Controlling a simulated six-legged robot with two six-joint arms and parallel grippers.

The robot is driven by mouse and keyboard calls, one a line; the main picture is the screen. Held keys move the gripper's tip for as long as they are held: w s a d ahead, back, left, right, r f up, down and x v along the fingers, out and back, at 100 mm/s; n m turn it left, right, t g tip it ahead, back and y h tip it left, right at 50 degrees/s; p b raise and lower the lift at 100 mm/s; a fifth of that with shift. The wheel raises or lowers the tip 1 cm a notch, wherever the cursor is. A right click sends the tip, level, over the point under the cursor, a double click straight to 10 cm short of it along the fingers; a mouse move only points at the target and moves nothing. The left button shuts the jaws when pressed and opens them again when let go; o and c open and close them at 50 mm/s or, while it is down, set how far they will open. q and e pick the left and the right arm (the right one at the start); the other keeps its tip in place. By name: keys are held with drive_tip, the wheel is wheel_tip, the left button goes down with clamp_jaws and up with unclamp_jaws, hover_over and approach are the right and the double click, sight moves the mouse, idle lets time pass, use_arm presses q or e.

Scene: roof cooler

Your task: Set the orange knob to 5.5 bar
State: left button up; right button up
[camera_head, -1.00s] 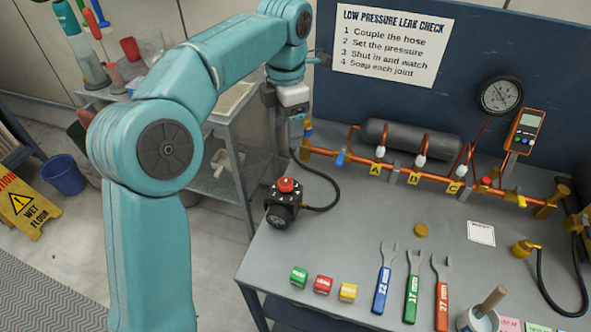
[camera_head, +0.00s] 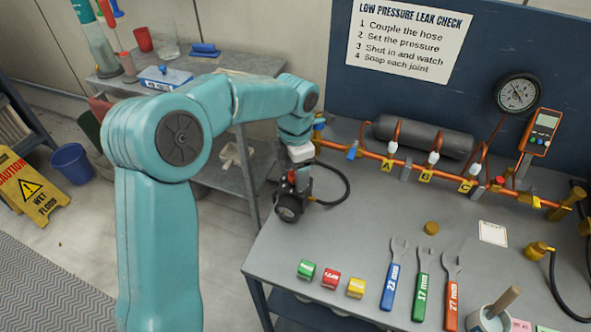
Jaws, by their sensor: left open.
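The orange-red knob (camera_head: 292,176) sits on top of a black regulator unit (camera_head: 289,207) at the left side of the grey bench. My left gripper (camera_head: 298,178) is open and points down at the knob from above. Its fingers hide part of the knob, and I cannot tell whether they touch it. A round gauge (camera_head: 517,93) with a white scale hangs on the blue back panel; its reading is too small to tell. My right gripper is not in view.
A black hose (camera_head: 345,185) curves from the regulator unit. An orange pipe manifold (camera_head: 402,163) with yellow tags runs along the back. Three wrenches (camera_head: 423,287) and small coloured blocks (camera_head: 330,279) lie in front.

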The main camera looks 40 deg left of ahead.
use_arm(q)
drive_tip(key=shift+s, duration=0.1)
drive_tip(key=shift+w+f, duration=0.15)
drive_tip(key=shift+w, duration=0.05)
drive_tip(key=c, duration=1.1)
drive_tip(key=shift+o, duration=0.2)
